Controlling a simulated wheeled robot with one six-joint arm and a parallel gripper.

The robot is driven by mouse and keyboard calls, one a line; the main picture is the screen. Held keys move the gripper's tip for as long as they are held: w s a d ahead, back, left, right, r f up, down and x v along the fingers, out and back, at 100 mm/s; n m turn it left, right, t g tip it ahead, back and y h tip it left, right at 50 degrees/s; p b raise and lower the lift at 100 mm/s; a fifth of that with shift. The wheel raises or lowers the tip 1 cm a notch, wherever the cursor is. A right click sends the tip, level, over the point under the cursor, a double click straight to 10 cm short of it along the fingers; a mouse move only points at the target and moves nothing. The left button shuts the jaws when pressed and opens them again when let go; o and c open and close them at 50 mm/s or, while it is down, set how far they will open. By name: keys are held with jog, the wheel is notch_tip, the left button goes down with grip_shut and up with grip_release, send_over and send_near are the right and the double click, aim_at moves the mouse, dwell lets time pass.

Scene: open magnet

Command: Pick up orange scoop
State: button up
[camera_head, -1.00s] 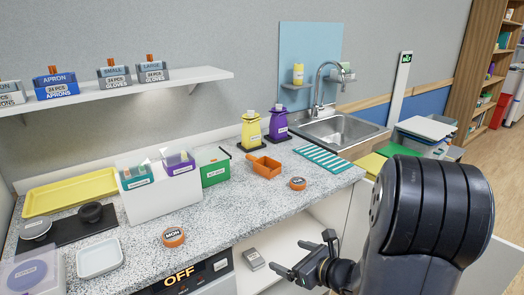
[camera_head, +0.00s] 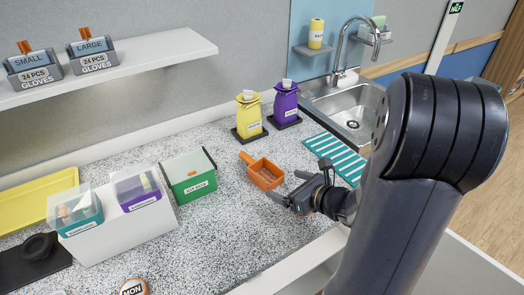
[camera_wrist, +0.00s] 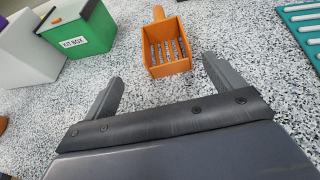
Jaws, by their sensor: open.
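The orange scoop (camera_head: 265,174) lies on the speckled counter, its slotted basket toward me and its short handle pointing back and left. In the wrist view the scoop (camera_wrist: 167,50) sits ahead of my gripper (camera_wrist: 165,82), between the lines of its two fingers but beyond their tips. In the head view my gripper (camera_head: 285,187) is over the counter's front part, just right of the scoop. The fingers are spread apart with nothing between them. I see no contact with the scoop.
A green kit box (camera_head: 190,176) stands left of the scoop. Yellow (camera_head: 249,116) and purple (camera_head: 285,104) bottles stand behind it. A teal striped mat (camera_head: 335,157) lies to the right, before the sink (camera_head: 355,108). The counter left of the scoop, up to the kit box, is clear.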

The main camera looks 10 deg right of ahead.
send_near(257, 169)
jog(key=shift+s+a+f, duration=0.15)
jog(key=shift+a+f, duration=0.15)
jog(key=shift+a, duration=0.15)
jog(key=shift+w+d+p+x, duration=0.15)
jog(key=shift+p+x, duration=0.2)
jog(key=shift+x, duration=0.95)
jog(key=shift+w+d+p+x, duration=0.1)
jog(key=shift+d+p+x, duration=0.15)
jog(key=shift+x, duration=1.05)
jog(key=shift+r, duration=0.15)
jog(key=shift+c, duration=0.3)
jog(key=c, duration=1)
jog(key=shift+r, duration=0.15)
